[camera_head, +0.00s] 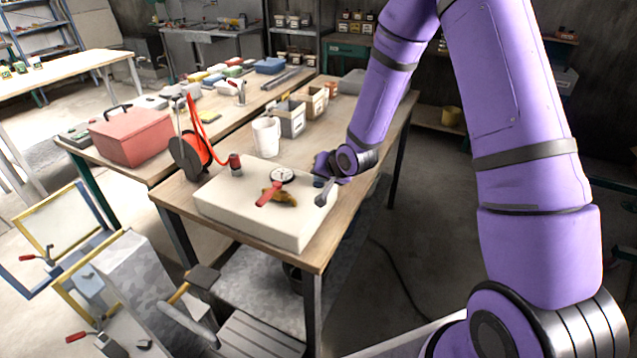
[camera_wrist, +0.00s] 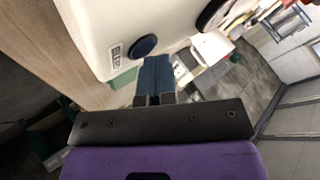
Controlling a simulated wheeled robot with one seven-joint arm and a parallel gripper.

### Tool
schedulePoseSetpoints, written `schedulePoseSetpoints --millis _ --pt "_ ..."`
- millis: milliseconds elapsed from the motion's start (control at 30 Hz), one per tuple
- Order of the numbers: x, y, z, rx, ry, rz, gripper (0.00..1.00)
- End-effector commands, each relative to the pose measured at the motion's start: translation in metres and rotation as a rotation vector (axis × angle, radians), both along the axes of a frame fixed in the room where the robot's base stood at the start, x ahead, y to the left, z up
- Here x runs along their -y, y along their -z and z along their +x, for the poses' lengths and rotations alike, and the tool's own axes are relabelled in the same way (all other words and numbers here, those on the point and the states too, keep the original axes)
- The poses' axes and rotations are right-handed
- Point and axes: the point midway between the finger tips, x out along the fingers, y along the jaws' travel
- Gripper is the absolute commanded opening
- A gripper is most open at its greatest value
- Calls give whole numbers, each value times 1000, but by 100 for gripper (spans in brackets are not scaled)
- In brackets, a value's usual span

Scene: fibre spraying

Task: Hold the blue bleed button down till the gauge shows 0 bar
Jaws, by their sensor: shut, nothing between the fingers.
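A cream box (camera_head: 250,210) sits on the wooden workbench (camera_head: 175,195). On its top are a round white gauge (camera_head: 282,175), whose reading is too small to tell, and a red-handled lever (camera_head: 268,194). The round blue bleed button (camera_wrist: 144,46) is beside a small label in the wrist view; it also shows at the box's right side in the head view (camera_head: 318,182). My gripper (camera_wrist: 157,60) is shut and empty, its fingertips close to the button's lower edge in the picture. I cannot tell whether they touch it. The gauge (camera_wrist: 211,14) is cut off in the wrist view.
A red knob (camera_head: 235,164) stands at the box's back left. A red toolbox (camera_head: 132,135) is on the bench at left. Floor right of the bench is mostly clear.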

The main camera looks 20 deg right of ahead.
Motion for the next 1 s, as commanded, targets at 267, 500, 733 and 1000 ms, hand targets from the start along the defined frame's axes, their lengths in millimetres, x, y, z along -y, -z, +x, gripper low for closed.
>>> schedulePoseSetpoints --millis 267,500,733,1000 --pt "0 0 0 -1 0 0 0" --pt "0 0 0 -1 0 0 0" --pt "0 -6 0 0 0 0 0" --pt "1 -17 0 0 1 -1 0"
